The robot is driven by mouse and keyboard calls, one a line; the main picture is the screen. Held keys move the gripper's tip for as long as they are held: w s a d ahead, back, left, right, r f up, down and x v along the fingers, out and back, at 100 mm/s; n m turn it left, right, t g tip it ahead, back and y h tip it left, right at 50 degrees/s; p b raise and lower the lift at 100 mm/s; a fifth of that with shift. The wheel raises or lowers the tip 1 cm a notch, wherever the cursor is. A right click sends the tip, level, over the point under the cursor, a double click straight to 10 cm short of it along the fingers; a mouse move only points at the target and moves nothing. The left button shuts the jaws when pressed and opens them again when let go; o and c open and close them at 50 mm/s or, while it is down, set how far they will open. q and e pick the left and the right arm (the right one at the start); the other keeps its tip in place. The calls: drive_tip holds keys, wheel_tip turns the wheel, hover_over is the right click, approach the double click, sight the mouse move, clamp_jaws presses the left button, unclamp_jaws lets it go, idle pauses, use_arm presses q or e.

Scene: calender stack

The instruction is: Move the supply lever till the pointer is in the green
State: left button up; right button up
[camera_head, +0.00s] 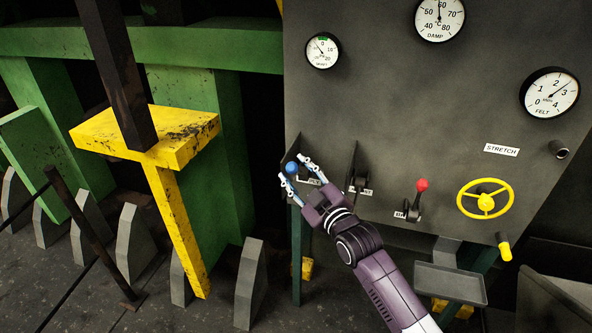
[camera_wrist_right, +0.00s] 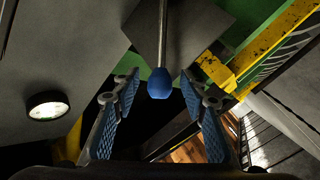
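A lever with a blue knob (camera_head: 292,168) stands at the lower left of the grey panel; its label is mostly hidden by my gripper. In the wrist view the blue knob (camera_wrist_right: 159,84) hangs on a thin rod between the two fingers, with a gap on each side. My right gripper (camera_head: 297,172) is open around the knob. A small round gauge (camera_head: 322,51) at the panel's upper left has a short green band at its top; its thin pointer seems to lean to the upper left, though it is too small to be sure. My left gripper is not in view.
The grey panel (camera_head: 400,110) also carries a red-knobbed lever (camera_head: 422,185), a yellow handwheel (camera_head: 485,199), and the DAMP (camera_head: 440,18) and FELT (camera_head: 550,93) gauges. A dark fin (camera_head: 355,165) stands right of my gripper. A yellow post (camera_head: 178,225) stands left.

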drive_tip(key=shift+w+a, duration=0.1)
drive_tip(key=shift+w, duration=0.05)
clamp_jaws()
idle(0.4)
drive_tip(key=s+f+n+b, duration=0.1)
drive_tip(key=b, duration=0.2)
drive_tip(key=f+n+t+y+b, duration=0.1)
drive_tip(key=f+b, duration=0.1)
drive_tip(key=b, duration=0.1)
drive_tip(key=s+f+n+t+b, duration=0.1)
drive_tip(key=f+b, duration=0.1)
drive_tip(key=b, duration=0.2)
drive_tip(key=shift+s+a+y, duration=0.35)
drive_tip(key=shift+a+y, duration=0.05)
